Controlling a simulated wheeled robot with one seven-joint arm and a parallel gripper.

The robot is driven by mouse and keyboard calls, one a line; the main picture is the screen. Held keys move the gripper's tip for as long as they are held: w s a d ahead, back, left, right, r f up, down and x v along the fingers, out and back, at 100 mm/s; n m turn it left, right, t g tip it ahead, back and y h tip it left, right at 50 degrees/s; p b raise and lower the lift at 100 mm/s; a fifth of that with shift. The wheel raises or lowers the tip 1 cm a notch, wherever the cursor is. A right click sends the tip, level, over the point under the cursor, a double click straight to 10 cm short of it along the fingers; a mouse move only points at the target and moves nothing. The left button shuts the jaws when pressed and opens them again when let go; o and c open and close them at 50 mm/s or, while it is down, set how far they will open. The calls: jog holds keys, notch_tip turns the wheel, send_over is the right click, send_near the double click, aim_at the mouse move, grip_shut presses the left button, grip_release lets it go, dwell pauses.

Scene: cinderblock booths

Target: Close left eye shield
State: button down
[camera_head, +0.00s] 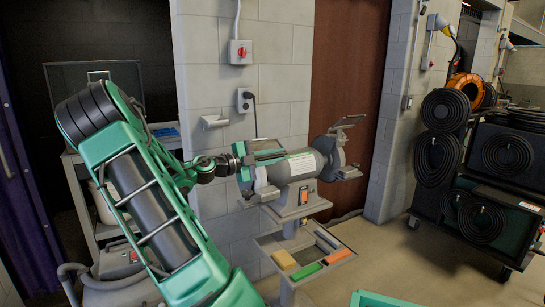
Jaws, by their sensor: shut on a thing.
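A grey bench grinder (296,167) stands on a pedestal in the middle of the head view, with an orange-red switch (304,195) on its front. Its right eye shield (347,122) stands raised above the right wheel guard. My green and dark grey arm reaches in from the lower left. My gripper (262,155) is at the top of the grinder's left side, over the left wheel guard (262,182). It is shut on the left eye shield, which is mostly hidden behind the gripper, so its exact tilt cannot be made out.
A tray (262,242) below the grinder holds a yellow block (284,259), a green block (306,271) and an orange one (336,257). A block wall with a red switch (240,52) is behind. A cart with dark hoses (508,152) stands right; the floor between is clear.

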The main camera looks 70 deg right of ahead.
jog(key=shift+w+f, duration=0.15)
jog(key=shift+f, duration=0.25)
jog(key=c, duration=1.8)
grip_release()
jog(key=shift+w, duration=0.15)
jog(key=shift+w+a, duration=0.2)
jog(key=shift+a, duration=0.05)
jog(key=v, duration=1)
jog(key=shift+a, duration=0.1)
